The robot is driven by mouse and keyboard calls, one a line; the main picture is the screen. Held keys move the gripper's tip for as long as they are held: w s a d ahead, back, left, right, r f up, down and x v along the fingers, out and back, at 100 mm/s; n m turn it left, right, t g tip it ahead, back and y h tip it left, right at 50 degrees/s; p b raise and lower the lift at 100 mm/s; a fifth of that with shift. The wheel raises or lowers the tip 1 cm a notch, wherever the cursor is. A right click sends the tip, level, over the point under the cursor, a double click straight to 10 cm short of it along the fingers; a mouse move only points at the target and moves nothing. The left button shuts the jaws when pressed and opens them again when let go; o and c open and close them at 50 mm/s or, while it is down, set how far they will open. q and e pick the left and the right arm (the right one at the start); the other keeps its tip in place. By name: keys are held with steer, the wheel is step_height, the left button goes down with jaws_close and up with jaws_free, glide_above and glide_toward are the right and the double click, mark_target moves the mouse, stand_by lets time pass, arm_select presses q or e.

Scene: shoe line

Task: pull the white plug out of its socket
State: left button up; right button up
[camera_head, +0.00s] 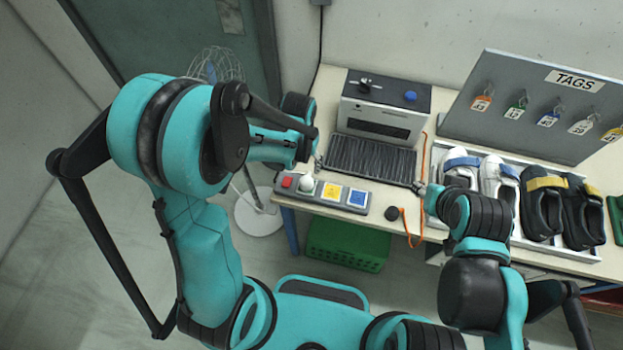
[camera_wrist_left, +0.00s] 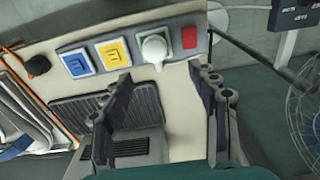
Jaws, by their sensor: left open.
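The white plug (camera_head: 306,184) sits in the grey socket strip (camera_head: 320,205) at the front edge of the table, between a red switch and a yellow socket cover. In the left wrist view the plug (camera_wrist_left: 154,48) stands upright in the strip (camera_wrist_left: 132,44). My left gripper (camera_head: 317,162) is behind the strip in the head view, apart from the plug. In the left wrist view this gripper (camera_wrist_left: 161,73) is open and empty, with the plug just beyond its fingertips. My right gripper (camera_head: 419,187) is over the table to the right; its jaws are too small to read.
A machine with a dark ribbed conveyor (camera_head: 370,158) stands behind the strip. Shoes (camera_head: 541,208) stand in a tray, with a tag board (camera_head: 530,110) behind. A green crate (camera_head: 345,245) is below.

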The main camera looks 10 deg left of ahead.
mark_target(306, 180)
arm_select(q)
steer(key=shift+d+f+g+p, duration=0.35)
steer(key=shift+d+f, duration=0.1)
steer(key=shift+f, duration=0.25)
step_height(306, 180, down, 8)
steer(key=b, duration=0.6)
steer(key=shift+r, duration=0.1)
steer(key=shift+f+b, duration=0.65)
steer(key=shift+b, duration=0.1)
steer(key=shift+b, duration=0.35)
stand_by(0.4)
